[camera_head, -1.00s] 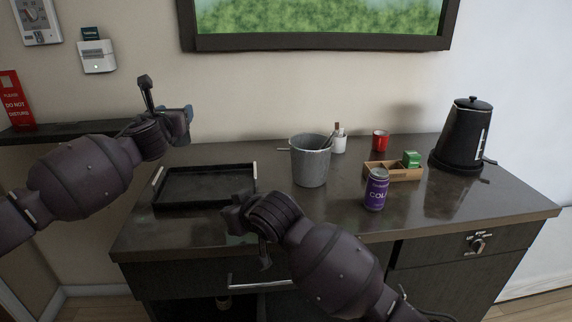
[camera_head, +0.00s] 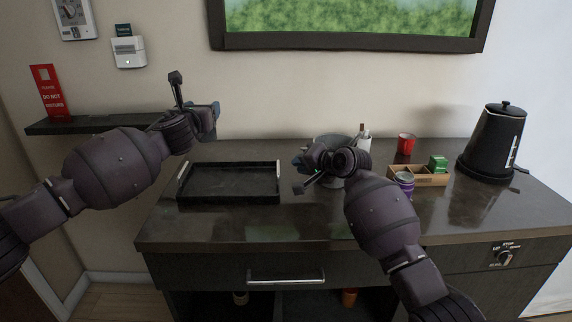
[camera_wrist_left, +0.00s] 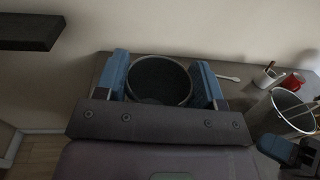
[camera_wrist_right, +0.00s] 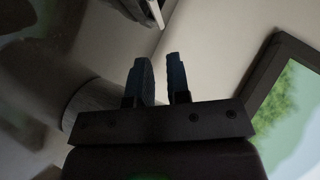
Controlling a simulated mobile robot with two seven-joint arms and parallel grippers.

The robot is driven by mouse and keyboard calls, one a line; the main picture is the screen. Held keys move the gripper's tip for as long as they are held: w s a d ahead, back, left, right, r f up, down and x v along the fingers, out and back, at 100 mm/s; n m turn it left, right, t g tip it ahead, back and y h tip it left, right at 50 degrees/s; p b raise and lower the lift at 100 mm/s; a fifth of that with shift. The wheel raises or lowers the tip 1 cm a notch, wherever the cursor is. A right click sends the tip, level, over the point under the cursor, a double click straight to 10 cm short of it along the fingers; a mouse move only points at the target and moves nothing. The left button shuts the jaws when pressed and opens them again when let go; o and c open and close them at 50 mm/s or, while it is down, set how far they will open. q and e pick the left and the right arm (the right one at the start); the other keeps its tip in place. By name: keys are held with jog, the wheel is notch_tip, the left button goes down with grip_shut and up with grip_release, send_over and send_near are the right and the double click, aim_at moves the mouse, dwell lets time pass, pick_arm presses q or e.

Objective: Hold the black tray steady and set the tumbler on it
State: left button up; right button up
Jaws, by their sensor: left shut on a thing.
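The black tray (camera_head: 228,199) lies flat and empty on the left part of the counter, with a light handle at each end. My left gripper (camera_head: 212,116) is raised above and behind the tray's left end. In the left wrist view its blue fingers (camera_wrist_left: 162,84) are shut on a round, open-topped dark grey cup (camera_wrist_left: 159,98), which looks like the tumbler. In the head view the cup is mostly hidden. My right gripper (camera_head: 301,176) is right of the tray, in front of the grey bucket, apart from the tray. Its fingers (camera_wrist_right: 160,80) stand apart with nothing between them.
The grey bucket (camera_head: 328,142) is partly hidden by my right arm. A purple can (camera_head: 404,181), a wooden box (camera_head: 432,180), a red cup (camera_head: 405,144) and a black kettle (camera_head: 490,145) stand to the right. The counter in front of the tray is clear.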

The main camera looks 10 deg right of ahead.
jog(key=shift+x, duration=4.5)
jog(key=shift+c, duration=0.2)
grip_shut()
